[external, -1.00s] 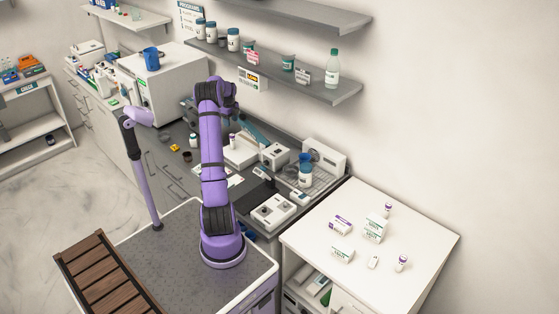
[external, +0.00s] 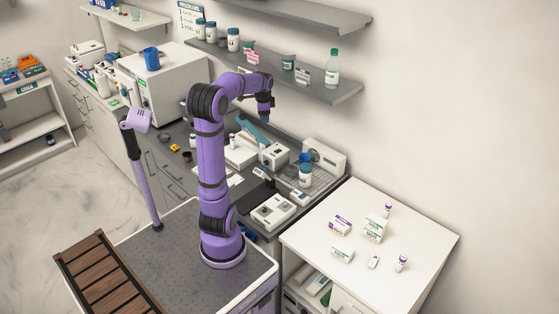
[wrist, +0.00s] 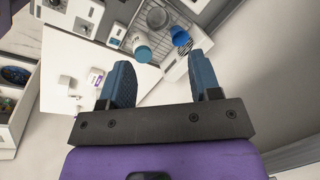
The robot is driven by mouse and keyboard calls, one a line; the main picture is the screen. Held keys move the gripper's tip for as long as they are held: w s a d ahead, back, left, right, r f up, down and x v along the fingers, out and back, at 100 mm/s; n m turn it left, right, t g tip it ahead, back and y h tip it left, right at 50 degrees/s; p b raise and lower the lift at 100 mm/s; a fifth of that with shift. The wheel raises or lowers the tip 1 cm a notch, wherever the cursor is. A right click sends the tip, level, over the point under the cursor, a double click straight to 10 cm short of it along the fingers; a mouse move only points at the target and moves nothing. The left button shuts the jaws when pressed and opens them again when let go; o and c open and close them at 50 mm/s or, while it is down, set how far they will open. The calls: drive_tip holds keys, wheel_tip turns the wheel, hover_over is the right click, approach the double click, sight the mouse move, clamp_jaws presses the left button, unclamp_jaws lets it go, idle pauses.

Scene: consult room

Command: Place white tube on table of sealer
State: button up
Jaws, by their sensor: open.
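My gripper (external: 266,118) is open and empty, raised above the back of the grey counter. In the wrist view its two dark blue fingers (wrist: 160,62) stand apart with nothing between them. A white device with a teal raised arm (external: 252,129), which may be the sealer, stands on the counter below and left of my gripper. A small white tube-like item with a dark cap (external: 232,139) stands at its left; I cannot tell whether this is the white tube or whether it rests on the device. A small white object (external: 374,262) lies on the right-hand white table.
A wire rack holds a white jar (external: 305,178) and a blue cup (wrist: 181,37). A white box with dials (external: 272,212) sits at the counter front. The white table (external: 420,240) carries small boxes and vials. A grey shelf (external: 335,96) overhangs near my gripper.

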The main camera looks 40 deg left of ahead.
drive_tip(key=s+d+r+n+t, duration=0.2)
drive_tip(key=s+d+n, duration=0.2)
drive_tip(key=s+d, duration=0.85)
drive_tip(key=s+d+f+n, duration=0.1)
drive_tip(key=s+d+n, duration=0.1)
drive_tip(key=s, duration=0.3)
drive_tip(key=s+d+f+n+t+h, duration=0.1)
drive_tip(key=s+d+f+n, duration=0.1)
drive_tip(key=s+d, duration=0.2)
drive_tip(key=shift+s+d+f+n+h, duration=0.2)
drive_tip(key=shift+s+d+n+h, duration=0.15)
drive_tip(key=shift+s, duration=0.65)
